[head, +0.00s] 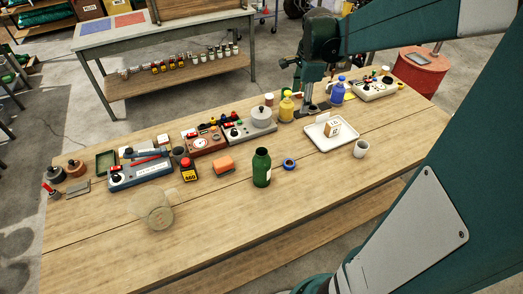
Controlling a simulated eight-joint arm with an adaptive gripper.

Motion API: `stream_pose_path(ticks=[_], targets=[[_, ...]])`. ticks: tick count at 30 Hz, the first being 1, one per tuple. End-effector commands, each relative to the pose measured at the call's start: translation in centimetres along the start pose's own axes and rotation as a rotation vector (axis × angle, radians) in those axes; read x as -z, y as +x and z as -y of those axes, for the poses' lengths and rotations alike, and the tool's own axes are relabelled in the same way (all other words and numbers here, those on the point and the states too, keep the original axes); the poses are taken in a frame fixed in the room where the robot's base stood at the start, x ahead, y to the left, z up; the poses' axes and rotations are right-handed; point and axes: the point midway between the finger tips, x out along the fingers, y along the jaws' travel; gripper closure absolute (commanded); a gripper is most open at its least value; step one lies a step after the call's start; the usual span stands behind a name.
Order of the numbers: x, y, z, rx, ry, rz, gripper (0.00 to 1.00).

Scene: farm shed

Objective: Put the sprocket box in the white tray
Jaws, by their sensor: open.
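A small beige and brown box with dark printing (332,129), which looks like the sprocket box, stands in the white tray (322,145). The print is too small to read. The tray lies on the wooden workbench, right of its middle. A small white card-like piece shows at the tray's back left edge. My gripper (313,106) points down just behind the tray, apart from the box. It is open, and nothing shows between its fingers. Its height above the bench is hard to tell.
A yellow bottle (286,109) and a blue jug (338,93) flank my gripper. A white cup (361,149) stands right of the tray. A blue tape roll (289,164) and green bottle (262,168) stand left. The bench's front strip is mostly clear.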

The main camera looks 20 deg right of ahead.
Motion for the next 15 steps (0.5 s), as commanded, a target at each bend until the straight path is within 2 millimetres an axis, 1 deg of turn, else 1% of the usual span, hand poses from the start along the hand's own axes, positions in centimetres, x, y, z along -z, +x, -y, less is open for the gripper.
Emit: stream_pose_path(ticks=[1, 3, 11, 15], targets=[[-1.0, -0.8, -0.8, 0.011, -0.056, 0.003, 0.47], [-2.0, -1.6, -1.8, 0.028, -0.137, 0.006, 0.47], [-5.7, -4.5, -5.4, 0.092, -0.439, 0.008, 0.47], [-7.5, -5.8, -7.6, 0.128, -0.601, 0.005, 0.47]])
